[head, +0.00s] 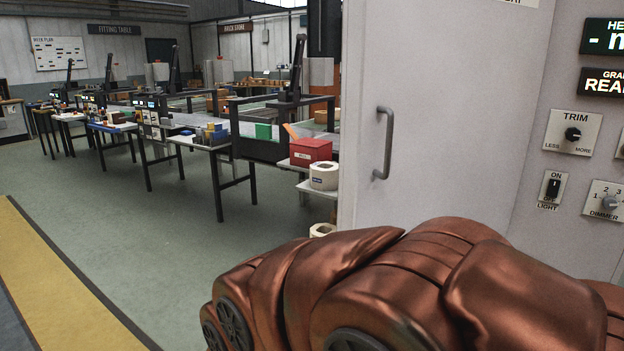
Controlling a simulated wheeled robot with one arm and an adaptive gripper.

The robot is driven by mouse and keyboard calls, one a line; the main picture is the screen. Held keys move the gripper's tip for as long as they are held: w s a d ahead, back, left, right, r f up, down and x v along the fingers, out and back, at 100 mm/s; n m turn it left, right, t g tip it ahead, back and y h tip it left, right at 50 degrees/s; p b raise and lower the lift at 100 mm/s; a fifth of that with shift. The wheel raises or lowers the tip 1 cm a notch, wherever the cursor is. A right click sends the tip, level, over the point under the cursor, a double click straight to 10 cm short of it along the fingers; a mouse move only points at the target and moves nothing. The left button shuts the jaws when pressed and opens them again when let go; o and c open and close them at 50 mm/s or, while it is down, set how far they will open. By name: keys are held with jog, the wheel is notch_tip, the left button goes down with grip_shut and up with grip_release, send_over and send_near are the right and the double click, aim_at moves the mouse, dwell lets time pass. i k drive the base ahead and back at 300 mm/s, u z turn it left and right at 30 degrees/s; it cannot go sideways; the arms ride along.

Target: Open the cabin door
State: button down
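The cabin door (449,92) is a plain pale grey panel right of the middle in the head view. A grey metal bar handle (384,143) stands upright near its left edge. The lower part of the door is hidden behind my copper-coloured arm, which fills the bottom right. The door meets a wall with controls at its right side; I cannot tell whether it is fully shut. My gripper does not show in this view, and nothing is seen touching the handle.
A control panel with a trim knob (573,134), a light switch (553,187) and a dimmer knob (606,202) is at the right. Left of the door, a long row of work tables holds a red box (310,151) and a white roll (323,177). Green floor (110,230) is clear at left.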

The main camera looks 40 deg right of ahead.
aim_at(450, 91)
jog(key=u, duration=1.85)
jog(key=i, duration=0.95)
jog(key=z, duration=2.75)
jog(key=i, duration=0.5)
